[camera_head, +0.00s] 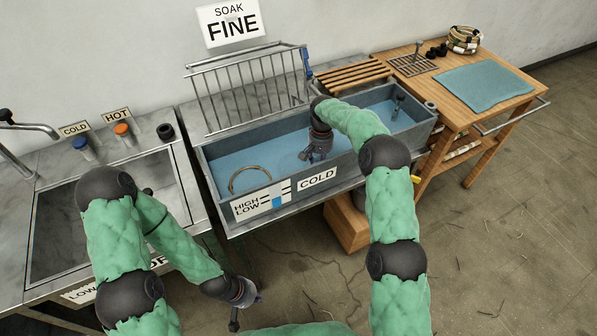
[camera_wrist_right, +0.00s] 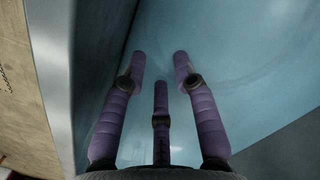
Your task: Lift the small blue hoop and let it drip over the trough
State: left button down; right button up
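The grey trough (camera_head: 217,152) holds blue water. A thin tan hoop (camera_head: 248,167) rests at its left end, partly in the water. I cannot make out a blue hoop in either view. My right gripper (camera_head: 305,157) reaches down into the trough, to the right of the tan hoop and apart from it. In the right wrist view, its purple fingers (camera_wrist_right: 160,65) are spread with nothing between them, over blue water beside the trough wall. My left gripper (camera_head: 246,305) hangs low in front of the counter, away from the trough, fingers apart and empty.
A metal rack (camera_head: 245,85) stands behind the trough. A wooden slatted rack (camera_head: 352,75) lies across the back. A sink (camera_head: 60,225) is at left. A wooden table (camera_head: 455,110) with a blue cloth (camera_head: 484,86) and coils (camera_head: 464,40) is at right.

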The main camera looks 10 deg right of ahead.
jog(key=shift+s+f, duration=0.1)
jog(key=shift+f, duration=0.85)
pick_arm(q)
jog(key=shift+f, duration=0.35)
pick_arm(e)
grip_shut()
